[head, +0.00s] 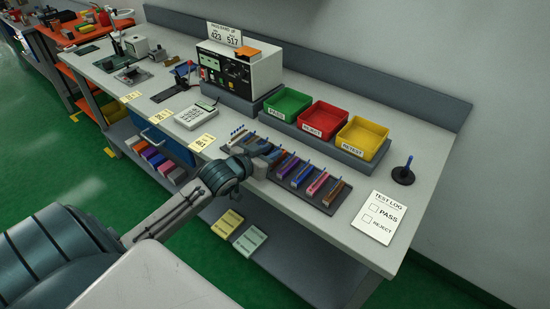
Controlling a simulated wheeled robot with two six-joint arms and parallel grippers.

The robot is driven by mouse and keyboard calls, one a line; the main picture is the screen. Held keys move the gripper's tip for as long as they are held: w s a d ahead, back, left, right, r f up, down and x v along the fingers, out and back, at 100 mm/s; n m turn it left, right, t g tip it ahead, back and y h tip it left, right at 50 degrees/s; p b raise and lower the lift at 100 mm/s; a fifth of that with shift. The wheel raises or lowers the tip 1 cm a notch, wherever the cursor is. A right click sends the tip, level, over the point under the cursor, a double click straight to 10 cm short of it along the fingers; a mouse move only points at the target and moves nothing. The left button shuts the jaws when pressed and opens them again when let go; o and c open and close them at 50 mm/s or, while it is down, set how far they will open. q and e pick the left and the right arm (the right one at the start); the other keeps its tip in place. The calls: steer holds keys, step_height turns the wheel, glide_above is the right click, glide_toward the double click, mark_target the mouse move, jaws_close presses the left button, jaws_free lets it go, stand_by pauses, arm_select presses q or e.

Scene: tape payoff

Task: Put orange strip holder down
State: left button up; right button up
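My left gripper (272,152) reaches down over the left-middle part of a dark rack (314,202) near the bench's front edge. The rack holds a row of slim strip holders with blue tips, among them a purple one (302,175), a pink one (318,183) and a brown-orange one (335,193) at the right end. The wrist and fingers hide part of the row. I cannot clearly pick out an orange strip holder, nor see whether the fingers hold one. My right gripper is not in view.
Behind the rack stand a tester (238,70) with an orange piece on top, and green (287,104), red (323,121) and yellow (362,138) bins. A dark peg stand (403,175) and test log sheet (379,217) lie right. A keypad device (197,114) is left.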

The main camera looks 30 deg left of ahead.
arm_select(q)
steer(key=shift+x, duration=1.45)
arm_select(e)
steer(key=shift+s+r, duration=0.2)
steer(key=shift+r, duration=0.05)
arm_select(q)
steer(key=shift+c, duration=0.4)
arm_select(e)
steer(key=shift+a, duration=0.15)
arm_select(q)
jaws_close()
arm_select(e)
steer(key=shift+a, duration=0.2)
arm_select(q)
steer(key=shift+r, duration=0.15)
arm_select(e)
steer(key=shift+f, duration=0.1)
